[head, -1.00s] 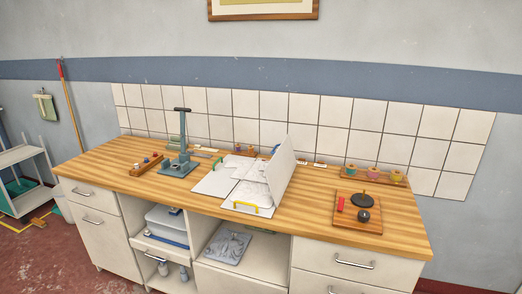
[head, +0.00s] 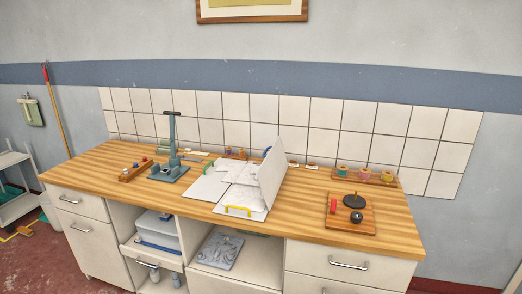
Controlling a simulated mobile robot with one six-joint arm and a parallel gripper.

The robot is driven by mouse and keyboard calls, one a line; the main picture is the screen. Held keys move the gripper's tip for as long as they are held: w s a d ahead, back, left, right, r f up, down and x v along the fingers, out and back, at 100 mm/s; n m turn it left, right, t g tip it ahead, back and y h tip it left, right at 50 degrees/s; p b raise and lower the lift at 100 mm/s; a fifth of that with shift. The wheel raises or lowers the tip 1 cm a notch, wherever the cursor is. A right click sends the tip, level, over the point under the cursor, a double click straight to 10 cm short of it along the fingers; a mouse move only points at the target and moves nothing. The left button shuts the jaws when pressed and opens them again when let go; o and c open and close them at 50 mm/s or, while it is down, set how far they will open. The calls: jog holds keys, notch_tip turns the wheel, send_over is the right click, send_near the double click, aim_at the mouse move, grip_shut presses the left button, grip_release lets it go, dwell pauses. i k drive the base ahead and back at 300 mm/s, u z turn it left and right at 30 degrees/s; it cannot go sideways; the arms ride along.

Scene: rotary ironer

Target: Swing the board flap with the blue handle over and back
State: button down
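A white folding board (head: 208,187) lies on the wooden worktop in the middle of the head view, with a pale, crumpled-looking cloth (head: 240,172) on it. One panel (head: 272,176) stands steeply up on the right side. A small blue piece, likely the blue handle (head: 267,152), shows at the far left edge of this raised panel; most of it is hidden, and I cannot tell which flap it belongs to. A yellow handle (head: 238,211) is on the front flap. A green handle shows at the left, partly visible. My gripper is not in view.
A blue-grey stand with a tall post (head: 172,145) is left of the board, beside a wooden block with small knobs (head: 136,171). A wooden plate with black discs (head: 351,212) and a rack of coloured spools (head: 365,175) are at right. Worktop between board and plate is clear.

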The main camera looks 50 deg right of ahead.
aim_at(270, 175)
jog(key=i, duration=0.9)
jog(key=u, duration=0.05)
